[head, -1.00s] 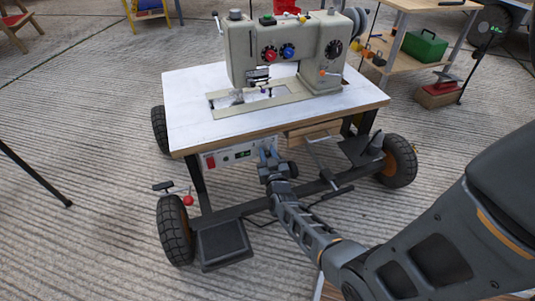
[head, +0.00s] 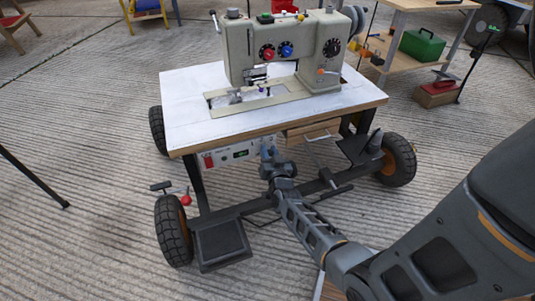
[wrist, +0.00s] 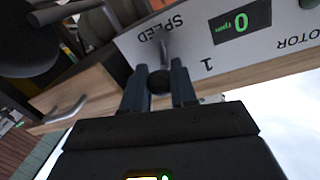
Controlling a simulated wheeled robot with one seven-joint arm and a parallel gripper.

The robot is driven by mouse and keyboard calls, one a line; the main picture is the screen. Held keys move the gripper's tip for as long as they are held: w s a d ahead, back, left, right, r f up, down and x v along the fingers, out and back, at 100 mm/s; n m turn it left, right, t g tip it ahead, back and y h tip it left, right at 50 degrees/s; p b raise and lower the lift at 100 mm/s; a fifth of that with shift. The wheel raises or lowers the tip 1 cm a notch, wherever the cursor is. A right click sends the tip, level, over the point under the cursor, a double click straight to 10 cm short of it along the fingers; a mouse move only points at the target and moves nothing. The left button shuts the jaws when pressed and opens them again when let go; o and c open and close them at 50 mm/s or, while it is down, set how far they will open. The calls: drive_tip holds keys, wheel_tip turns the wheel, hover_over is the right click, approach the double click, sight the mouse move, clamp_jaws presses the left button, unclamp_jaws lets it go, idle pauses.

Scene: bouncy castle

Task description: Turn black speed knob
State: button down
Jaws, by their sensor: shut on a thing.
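The white control panel (head: 228,156) sits under the front edge of the sewing machine table. In the wrist view the panel (wrist: 215,62) appears upside down, with the word SPEED and a green display (wrist: 241,22) reading 0 rpm. The small round black speed knob (wrist: 159,80) is between my fingertips, below the SPEED label. My gripper (wrist: 160,88) is shut on the knob, one finger on each side. In the head view my gripper (head: 268,153) is at the panel's right end and the knob is hidden by it.
A wooden drawer (head: 308,130) with a metal handle is right of my gripper. The sewing machine (head: 290,50) stands on the white tabletop (head: 190,100). A red switch (head: 208,161) is at the panel's left end. Black wheels (head: 173,232) and foot pedals (head: 222,242) are below.

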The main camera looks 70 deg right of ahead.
drive_tip(key=shift+s+d+f+m+b, duration=0.1)
drive_tip(key=shift+m+b, duration=0.05)
drive_tip(key=shift+m, duration=0.3)
drive_tip(key=shift+s+f+m+b, duration=0.1)
drive_tip(key=shift+m+b, duration=0.05)
drive_tip(key=shift+m, duration=0.3)
drive_tip(key=c, duration=0.9)
unclamp_jaws()
drive_tip(key=shift+r, duration=0.1)
drive_tip(key=shift+p+v, duration=1.5)
drive_tip(key=shift+v, duration=2.4)
drive_tip(key=shift+s, duration=0.1)
